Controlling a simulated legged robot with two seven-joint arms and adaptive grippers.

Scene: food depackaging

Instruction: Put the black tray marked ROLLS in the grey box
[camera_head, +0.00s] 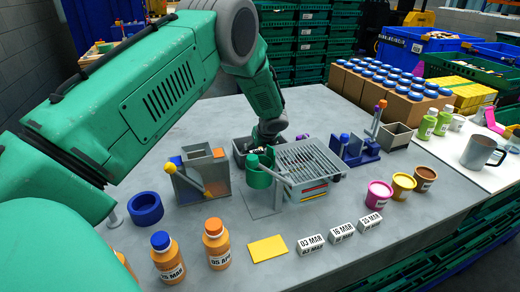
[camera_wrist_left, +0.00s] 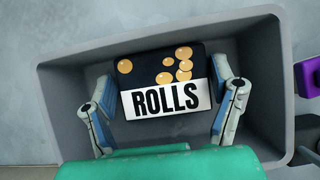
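The black tray marked ROLLS (camera_wrist_left: 150,70) lies inside the grey box (camera_wrist_left: 70,80) in the left wrist view, with its white label and several round golden rolls pictured on it. My left gripper (camera_wrist_left: 163,74) reaches down into the box with one finger on each side of the tray. Its fingers are spread, with narrow gaps beside the tray near the tips. In the head view the grey box (camera_head: 238,153) stands behind the wire rack, and my left wrist hides much of it. The tray and the fingertips are hidden there. My right gripper is not in view.
Orange bottles (camera_head: 216,245) and date blocks (camera_head: 311,243) line the front.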

